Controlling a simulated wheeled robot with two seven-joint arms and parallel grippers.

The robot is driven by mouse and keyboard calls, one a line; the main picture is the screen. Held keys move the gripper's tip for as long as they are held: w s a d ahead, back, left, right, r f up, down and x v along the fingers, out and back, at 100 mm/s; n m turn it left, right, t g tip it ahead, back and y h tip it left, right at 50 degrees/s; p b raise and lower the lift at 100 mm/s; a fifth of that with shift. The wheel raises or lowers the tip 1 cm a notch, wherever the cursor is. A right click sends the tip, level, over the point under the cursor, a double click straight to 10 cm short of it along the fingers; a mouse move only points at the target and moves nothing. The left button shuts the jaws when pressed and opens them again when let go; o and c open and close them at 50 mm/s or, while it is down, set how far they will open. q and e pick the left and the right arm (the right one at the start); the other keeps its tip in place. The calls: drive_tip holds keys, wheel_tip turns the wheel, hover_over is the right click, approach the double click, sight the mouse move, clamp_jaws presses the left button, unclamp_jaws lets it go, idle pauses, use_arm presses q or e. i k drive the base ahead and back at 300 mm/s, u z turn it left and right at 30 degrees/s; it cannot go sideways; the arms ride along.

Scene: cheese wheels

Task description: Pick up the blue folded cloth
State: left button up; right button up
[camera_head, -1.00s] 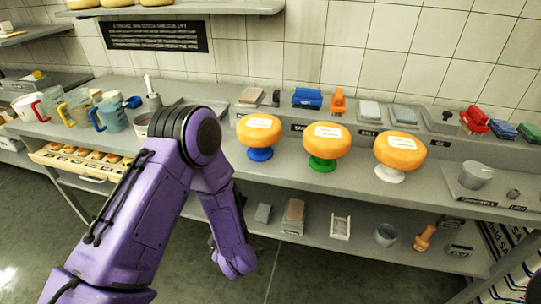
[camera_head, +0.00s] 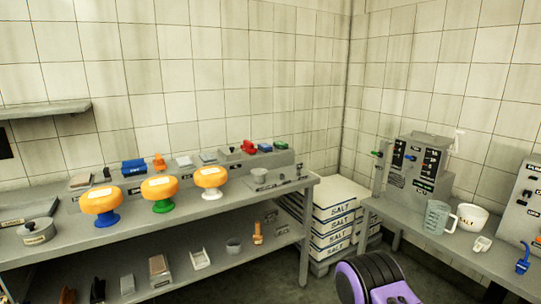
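Two small blue things stand on the raised ledge at the back of the long counter. One is a blue block-like thing (camera_head: 133,167) at the left, behind the orange cheese wheels. The other is a smaller, flat blue thing (camera_head: 265,148) at the right, between a red thing (camera_head: 249,147) and a green thing (camera_head: 281,145). The smaller one could be a folded cloth, but both are too small to tell surely. Neither gripper is in view. Part of my purple arm shows at the bottom edge, away from the ledge.
Orange cheese wheels (camera_head: 102,200) on coloured stands line the counter (camera_head: 270,194) in front of the ledge. Stacked salt bags (camera_head: 330,224) fill the corner. A side bench at right holds a control box (camera_head: 413,166), a measuring jug (camera_head: 436,217) and a salt bowl (camera_head: 472,217).

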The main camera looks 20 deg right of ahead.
sight(265, 148)
drive_tip(key=z, duration=0.65)
drive_tip(key=i, duration=0.45)
drive_tip(key=z, duration=0.9)
drive_tip(key=i, duration=1.6)
drive_tip(key=u, duration=0.7)
